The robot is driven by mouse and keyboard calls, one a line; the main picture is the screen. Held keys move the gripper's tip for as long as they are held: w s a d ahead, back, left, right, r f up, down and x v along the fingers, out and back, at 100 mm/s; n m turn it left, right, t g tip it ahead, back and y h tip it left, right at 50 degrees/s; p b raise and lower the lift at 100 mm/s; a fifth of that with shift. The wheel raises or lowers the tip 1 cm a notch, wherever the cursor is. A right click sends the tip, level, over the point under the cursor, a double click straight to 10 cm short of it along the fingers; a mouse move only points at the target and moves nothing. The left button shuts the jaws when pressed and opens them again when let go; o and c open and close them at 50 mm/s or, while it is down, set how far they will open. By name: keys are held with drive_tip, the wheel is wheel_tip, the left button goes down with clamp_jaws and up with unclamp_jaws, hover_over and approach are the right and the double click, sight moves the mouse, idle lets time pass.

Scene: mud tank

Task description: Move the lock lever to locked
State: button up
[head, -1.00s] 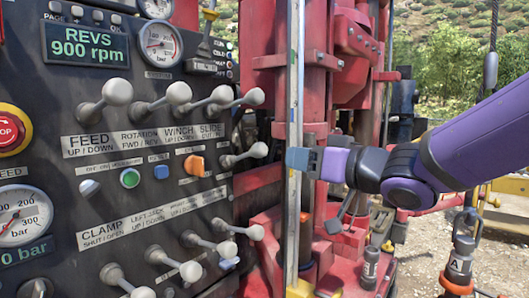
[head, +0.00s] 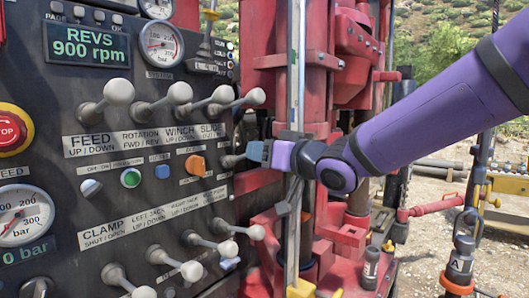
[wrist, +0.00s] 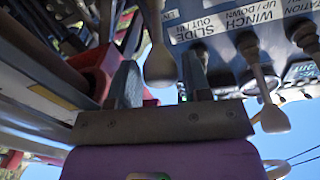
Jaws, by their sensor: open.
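A short lever (head: 231,161) with a grey shaft stands out from the panel, right of an orange switch. Its label is too small to read, so I cannot confirm it is the lock lever. My gripper (head: 253,153) is at its outer end and hides the knob. In the wrist view, a pale lever knob (wrist: 160,66) lies between the two open fingers of my gripper (wrist: 161,82). I cannot tell whether a finger touches it.
The slide lever (head: 254,96) and other white-knobbed levers are close above. A lower row includes a lever (head: 254,232) below my gripper. A red emergency stop (head: 8,131) is at far left. A vertical metal rail (head: 294,80) and red mast (head: 320,95) stand close right of the panel.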

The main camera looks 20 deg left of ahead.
clamp_jaws()
drive_tip(key=shift+f, duration=0.1)
drive_tip(key=shift+f, duration=0.2)
wheel_tip(320, 180, down, 7)
drive_tip(key=shift+f, duration=0.2)
idle(0.6)
drive_tip(key=shift+d, duration=0.1)
